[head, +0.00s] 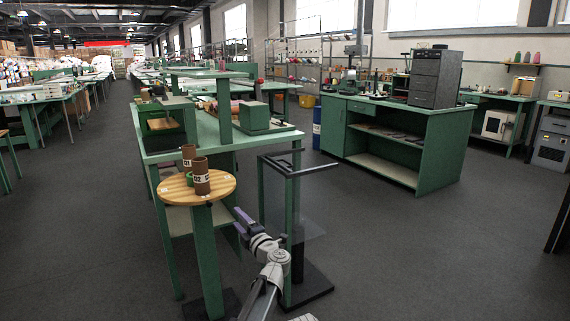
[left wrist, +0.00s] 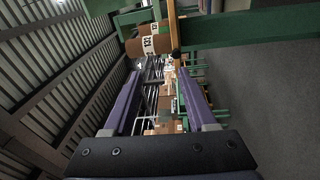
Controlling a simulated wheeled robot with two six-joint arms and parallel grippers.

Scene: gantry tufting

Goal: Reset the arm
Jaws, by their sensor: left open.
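My left arm comes up from the bottom of the head view, and its gripper (head: 238,222) has purple fingers. It is just right of and below a small round wooden stand top (head: 226,182). In the left wrist view the two purple fingers (left wrist: 162,78) are spread apart with nothing between them. Two brown cylinders with white labels stand on the round top: a front one (head: 202,180) and a back one (head: 188,154). A brown labelled cylinder (left wrist: 152,46) also shows beyond the fingertips in the left wrist view. My right gripper is not in view.
A clear panel stand with a dark top bar (head: 290,172) is close to the right of my left gripper. A long green table (head: 225,131) is behind the round stand. A green workbench (head: 440,131) is at the right. Open grey floor (head: 430,250) lies between.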

